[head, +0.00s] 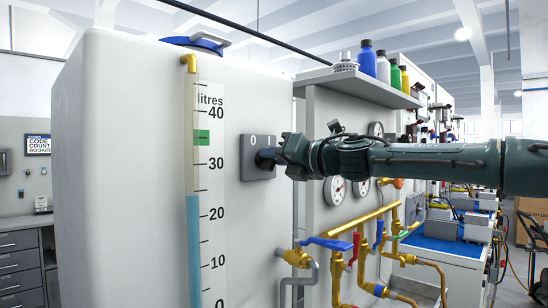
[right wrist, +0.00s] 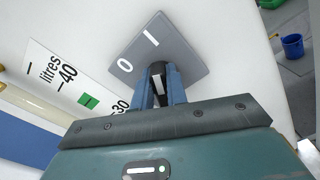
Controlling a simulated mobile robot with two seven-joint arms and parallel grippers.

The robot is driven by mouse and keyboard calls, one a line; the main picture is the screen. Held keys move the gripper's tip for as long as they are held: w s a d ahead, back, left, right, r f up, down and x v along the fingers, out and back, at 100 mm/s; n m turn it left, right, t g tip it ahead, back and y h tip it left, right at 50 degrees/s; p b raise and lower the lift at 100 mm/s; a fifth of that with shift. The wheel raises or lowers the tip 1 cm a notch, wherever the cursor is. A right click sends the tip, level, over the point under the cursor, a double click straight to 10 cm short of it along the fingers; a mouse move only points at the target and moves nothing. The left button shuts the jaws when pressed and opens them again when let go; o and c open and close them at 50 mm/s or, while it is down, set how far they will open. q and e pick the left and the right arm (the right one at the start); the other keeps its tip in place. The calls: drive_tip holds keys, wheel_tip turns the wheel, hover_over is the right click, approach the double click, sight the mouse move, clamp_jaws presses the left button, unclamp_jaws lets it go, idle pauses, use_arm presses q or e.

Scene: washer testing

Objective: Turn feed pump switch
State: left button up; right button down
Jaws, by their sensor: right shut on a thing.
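The feed pump switch (head: 258,172) is a grey square plate marked 0 and I on the front of the white tank (head: 120,150). In the right wrist view the plate (right wrist: 182,48) fills the upper middle, with a black knob (right wrist: 158,82) at its centre. My right gripper (head: 268,158) reaches in from the right to the plate and partly hides the knob in the head view. In the right wrist view its two blue-grey fingers (right wrist: 161,88) are shut on the knob, one on each side. The knob's exact pointing direction is hard to tell. My left gripper is not in view.
A litre scale with a clear sight tube (head: 194,230) runs down the tank left of the switch. Gauges (head: 335,189), brass pipes and coloured valve levers (head: 326,243) lie below my right arm. A shelf with bottles (head: 367,60) stands above it.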

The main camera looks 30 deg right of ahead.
drive_tip(key=shift+f, duration=0.1)
drive_tip(key=c, duration=1.4)
unclamp_jaws()
use_arm(q)
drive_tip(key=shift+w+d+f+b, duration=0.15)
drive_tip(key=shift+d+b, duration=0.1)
drive_tip(key=shift+b, duration=0.65)
use_arm(e)
drive_tip(key=v, duration=1.3)
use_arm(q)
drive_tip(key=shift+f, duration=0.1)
use_arm(e)
drive_tip(key=shift+d, duration=0.1)
